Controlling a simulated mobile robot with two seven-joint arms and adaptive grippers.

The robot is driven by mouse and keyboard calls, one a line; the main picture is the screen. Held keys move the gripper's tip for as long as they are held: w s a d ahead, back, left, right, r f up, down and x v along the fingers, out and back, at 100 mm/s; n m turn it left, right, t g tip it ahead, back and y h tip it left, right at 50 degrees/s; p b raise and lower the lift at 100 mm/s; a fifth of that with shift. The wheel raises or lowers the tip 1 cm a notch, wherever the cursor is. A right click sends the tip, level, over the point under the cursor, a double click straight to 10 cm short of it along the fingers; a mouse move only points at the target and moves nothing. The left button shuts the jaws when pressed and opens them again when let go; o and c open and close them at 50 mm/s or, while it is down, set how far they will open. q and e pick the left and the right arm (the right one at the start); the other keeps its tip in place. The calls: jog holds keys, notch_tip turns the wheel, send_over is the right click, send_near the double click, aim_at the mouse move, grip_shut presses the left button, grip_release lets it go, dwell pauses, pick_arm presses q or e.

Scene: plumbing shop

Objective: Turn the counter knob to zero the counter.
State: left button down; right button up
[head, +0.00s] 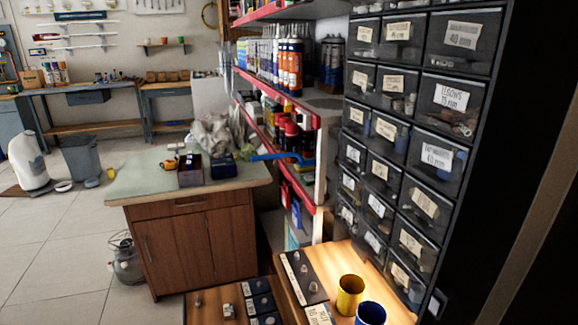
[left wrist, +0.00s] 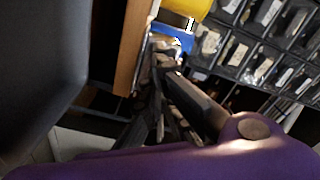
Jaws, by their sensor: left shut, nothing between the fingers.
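I cannot make out a counter or its knob for certain. In the head view, a small grey item with a pale face (head: 228,311) stands on the wooden worktop at the bottom edge; it is too small to tell what it is. A smaller metal piece (head: 198,301) stands to its left. Neither gripper shows in the head view. In the left wrist view my left gripper (left wrist: 163,62) is shut, its dark fingers in shadow near a blue thing. I see nothing held in it. My right gripper is in neither view.
A yellow cup (head: 349,295) and a blue cup (head: 370,313) stand on the lit worktop (head: 338,262), beside a black strip (head: 304,278) with small fittings. Labelled drawers (head: 410,150) rise on the right. A wooden cabinet (head: 190,235) stands left; floor beyond is open.

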pick_arm(q)
jog(key=shift+v, duration=2.95)
